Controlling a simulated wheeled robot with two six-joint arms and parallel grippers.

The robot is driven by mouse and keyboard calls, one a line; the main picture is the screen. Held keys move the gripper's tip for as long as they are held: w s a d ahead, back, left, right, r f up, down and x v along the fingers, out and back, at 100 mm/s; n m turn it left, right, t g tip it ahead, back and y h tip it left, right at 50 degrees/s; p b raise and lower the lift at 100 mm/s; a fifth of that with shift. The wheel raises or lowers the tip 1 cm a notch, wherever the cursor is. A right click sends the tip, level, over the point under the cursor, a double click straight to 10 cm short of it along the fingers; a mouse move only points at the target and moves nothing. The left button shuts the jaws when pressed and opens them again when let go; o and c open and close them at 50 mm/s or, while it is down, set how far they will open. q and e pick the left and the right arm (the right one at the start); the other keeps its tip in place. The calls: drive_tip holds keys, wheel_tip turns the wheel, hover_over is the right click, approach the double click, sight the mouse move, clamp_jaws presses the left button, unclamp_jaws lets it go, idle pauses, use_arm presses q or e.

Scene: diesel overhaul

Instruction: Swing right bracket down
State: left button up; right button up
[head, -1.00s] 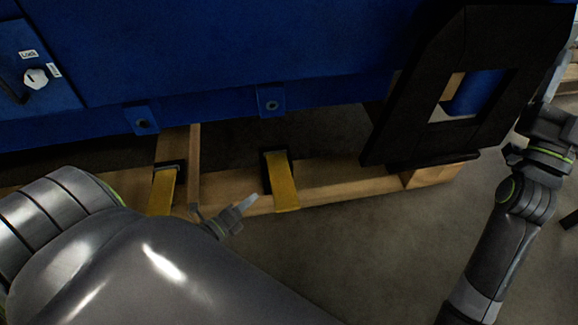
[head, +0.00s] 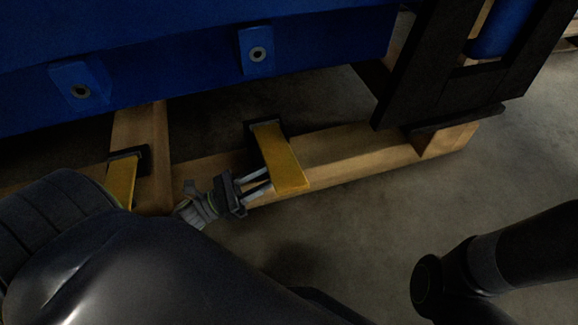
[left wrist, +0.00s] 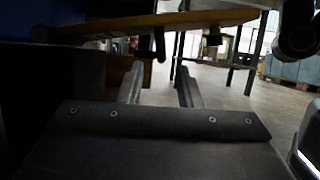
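The right bracket (head: 279,157) is a yellow flat bar on a black mount at the wooden skid beam. It sticks out across the beam toward me. A similar yellow left bracket (head: 121,181) is partly hidden by my left arm. My left gripper (head: 269,179) is open, its two fingers pointing right at the left edge of the right bracket's outer end. In the left wrist view the fingers (left wrist: 160,68) are apart with nothing between them. A yellow bar (left wrist: 205,18), seemingly the right bracket, crosses above them there. Contact cannot be told. My right gripper is out of view.
The blue engine housing (head: 180,50) with bolted lugs overhangs the wooden beam (head: 350,150). A black frame (head: 420,75) stands at its right end. The concrete floor (head: 350,220) in front is clear. My right arm shows at lower right.

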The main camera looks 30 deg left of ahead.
sight(288, 165)
use_arm(q)
drive_tip(key=b+x, duration=0.1)
drive_tip(key=x, duration=0.5)
drive_tip(key=shift+d+b, duration=0.1)
drive_tip(key=shift+b, duration=0.25)
drive_tip(key=shift+x, duration=0.75)
clamp_jaws()
